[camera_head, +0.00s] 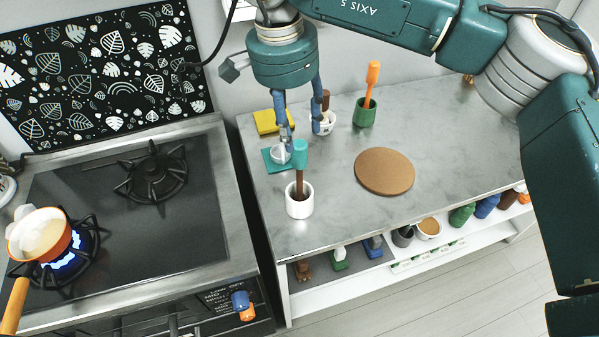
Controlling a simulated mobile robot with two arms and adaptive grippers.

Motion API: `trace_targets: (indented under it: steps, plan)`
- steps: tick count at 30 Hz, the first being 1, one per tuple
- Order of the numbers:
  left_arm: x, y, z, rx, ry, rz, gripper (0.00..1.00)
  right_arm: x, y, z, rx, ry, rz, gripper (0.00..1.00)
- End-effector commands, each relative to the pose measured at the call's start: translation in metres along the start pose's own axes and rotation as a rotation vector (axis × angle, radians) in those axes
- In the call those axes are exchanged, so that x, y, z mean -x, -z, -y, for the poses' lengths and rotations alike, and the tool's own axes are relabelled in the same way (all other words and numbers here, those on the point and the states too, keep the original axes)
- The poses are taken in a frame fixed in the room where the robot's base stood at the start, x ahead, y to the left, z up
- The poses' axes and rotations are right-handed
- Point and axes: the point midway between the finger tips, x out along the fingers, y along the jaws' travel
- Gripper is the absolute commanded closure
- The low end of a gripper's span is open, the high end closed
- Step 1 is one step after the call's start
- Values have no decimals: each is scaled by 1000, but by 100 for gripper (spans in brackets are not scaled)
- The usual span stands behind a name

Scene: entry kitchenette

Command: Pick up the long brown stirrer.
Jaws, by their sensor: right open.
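A long brown stirrer (299,183) with a teal head (300,148) stands upright in a white cup (299,207) near the counter's left front. A second brown stick (325,101) stands in a white patterned cup (328,123) farther back, partly behind a finger; I cannot tell which one the task means. My right gripper (301,134) points down with its fingers apart, above or behind the teal head. Nothing shows held between them. One fingertip looks close to the teal head; contact cannot be told. My left gripper is out of view.
A green cup (364,117) holds an orange stirrer (371,80). A round cork mat (384,171) lies right on the counter. A yellow block (267,121) and a teal square (272,166) lie left. The stove has a lit burner under an orange pot (55,250). Shelves below hold several items.

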Motion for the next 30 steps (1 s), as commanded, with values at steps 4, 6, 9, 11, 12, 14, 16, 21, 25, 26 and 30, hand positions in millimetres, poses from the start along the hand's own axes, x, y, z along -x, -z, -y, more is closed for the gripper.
trace_targets:
  steps: [4,6,9,11,12,14,16,21,25,26,30]
  plan:
    - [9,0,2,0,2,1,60,-21,-1,0,0,-1,5,54]
    - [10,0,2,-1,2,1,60,-28,-1,0,0,0,5,54]
    - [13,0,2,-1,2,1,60,-33,-1,0,0,1,5,54]
    - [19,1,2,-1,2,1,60,-38,-1,-1,0,-1,7,54]
    - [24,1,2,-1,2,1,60,-43,-1,-1,1,-2,7,54]
    - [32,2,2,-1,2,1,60,-51,0,-1,0,-3,8,54]
    - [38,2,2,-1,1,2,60,-64,0,-1,0,-2,7,54]
    - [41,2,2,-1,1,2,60,-82,0,0,1,2,6,54]
    - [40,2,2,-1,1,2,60,-84,-1,0,1,3,6,54]
    - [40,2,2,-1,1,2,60,-84,-1,0,1,3,6,54]
    - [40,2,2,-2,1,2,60,-84,-1,0,1,3,6,68]
